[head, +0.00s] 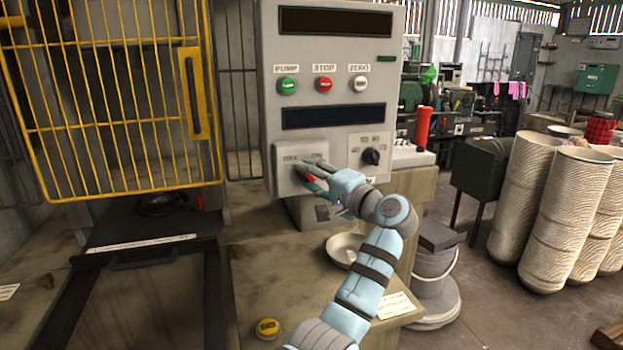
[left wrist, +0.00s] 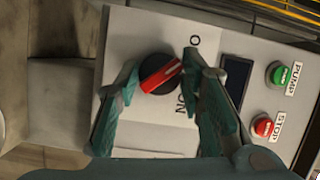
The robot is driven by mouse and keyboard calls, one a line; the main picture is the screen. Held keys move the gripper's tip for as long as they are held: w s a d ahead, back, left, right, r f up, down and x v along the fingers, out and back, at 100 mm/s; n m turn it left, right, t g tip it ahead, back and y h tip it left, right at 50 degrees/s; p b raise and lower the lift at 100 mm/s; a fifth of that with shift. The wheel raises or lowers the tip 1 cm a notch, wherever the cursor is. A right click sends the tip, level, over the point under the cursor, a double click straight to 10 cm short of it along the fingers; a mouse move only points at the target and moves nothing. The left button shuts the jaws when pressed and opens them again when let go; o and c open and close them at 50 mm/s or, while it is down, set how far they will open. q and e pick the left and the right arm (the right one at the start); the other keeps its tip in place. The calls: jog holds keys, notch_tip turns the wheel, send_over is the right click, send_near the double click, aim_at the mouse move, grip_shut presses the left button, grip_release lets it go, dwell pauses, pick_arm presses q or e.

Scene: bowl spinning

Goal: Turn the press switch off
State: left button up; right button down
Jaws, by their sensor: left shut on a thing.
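The press switch (left wrist: 161,73) is a round black knob with a red bar on a light grey panel. In the left wrist view the bar lies slanted, and ON is lettered beside the knob; another label is partly hidden by a finger. In the head view my left gripper (head: 306,176) is at the switch plate (head: 287,180), below the lower dark display, and its fingers mostly hide the knob. In the left wrist view my left gripper (left wrist: 153,80) has one finger on each side of the knob and is shut on it. My right gripper is not in view.
Green PUMP (head: 288,85), red STOP (head: 325,84) and white ZERO (head: 361,84) buttons sit above. A black selector knob (head: 371,157) is right of the switch. A yellow barred door (head: 110,100) stands left. A bowl (head: 342,248) and yellow button (head: 268,328) are on the bench.

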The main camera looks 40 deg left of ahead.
pick_arm(q)
jog(key=shift+r, duration=0.15)
dwell(0.3)
jog(key=o, duration=1.2)
jog(key=shift+w+a, duration=0.1)
jog(key=shift+c, duration=0.2)
jog(key=v, duration=1.2)
